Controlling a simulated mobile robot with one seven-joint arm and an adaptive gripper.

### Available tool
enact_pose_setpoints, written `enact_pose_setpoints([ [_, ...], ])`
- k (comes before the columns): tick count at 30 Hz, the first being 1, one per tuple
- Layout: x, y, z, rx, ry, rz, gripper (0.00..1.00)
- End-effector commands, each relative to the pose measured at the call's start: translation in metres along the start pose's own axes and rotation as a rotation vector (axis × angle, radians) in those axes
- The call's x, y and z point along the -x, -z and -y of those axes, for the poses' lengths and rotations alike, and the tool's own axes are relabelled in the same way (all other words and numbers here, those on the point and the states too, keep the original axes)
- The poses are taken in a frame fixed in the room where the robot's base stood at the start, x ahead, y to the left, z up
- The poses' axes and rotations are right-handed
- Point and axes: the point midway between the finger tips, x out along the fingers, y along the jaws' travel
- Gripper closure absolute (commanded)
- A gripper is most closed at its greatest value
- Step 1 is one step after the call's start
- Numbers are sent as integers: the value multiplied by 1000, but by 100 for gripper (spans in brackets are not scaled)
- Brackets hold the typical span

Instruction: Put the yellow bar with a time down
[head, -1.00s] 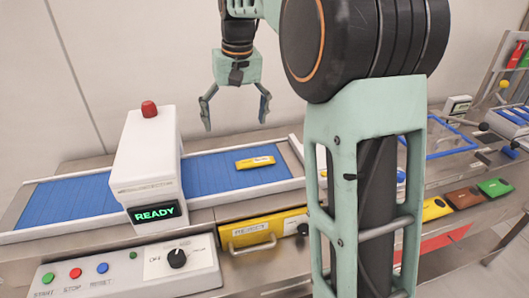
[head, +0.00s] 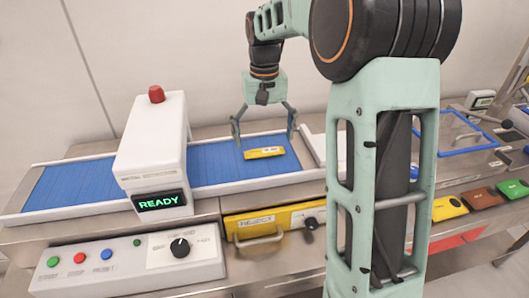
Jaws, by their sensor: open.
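The yellow bar (head: 264,153) lies flat on the blue conveyor belt (head: 215,172), to the right of the white scanner housing. A small pale label with dark print shows on it, too small to read. My gripper (head: 264,141) is open and points down just above and behind the bar, with one finger toward each end of it. The fingers look apart from the bar; the exact gap is hard to tell.
The white housing (head: 153,150) with a red lamp and a green READY screen (head: 159,201) straddles the belt. A control panel (head: 130,257) with buttons and a knob stands in front. A yellow drawer (head: 274,222) is below the belt. Colored blocks, including a green one (head: 514,188), sit at right.

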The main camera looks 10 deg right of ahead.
Motion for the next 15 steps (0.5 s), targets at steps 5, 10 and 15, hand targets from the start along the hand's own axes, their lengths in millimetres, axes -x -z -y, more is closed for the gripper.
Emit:
enact_pose_setpoints([
  [5,-22,0,1,0,0,1,10],
  [10,-26,0,1,1,-1,-1,10],
  [15,-25,0,1,1,0,-1,17],
])
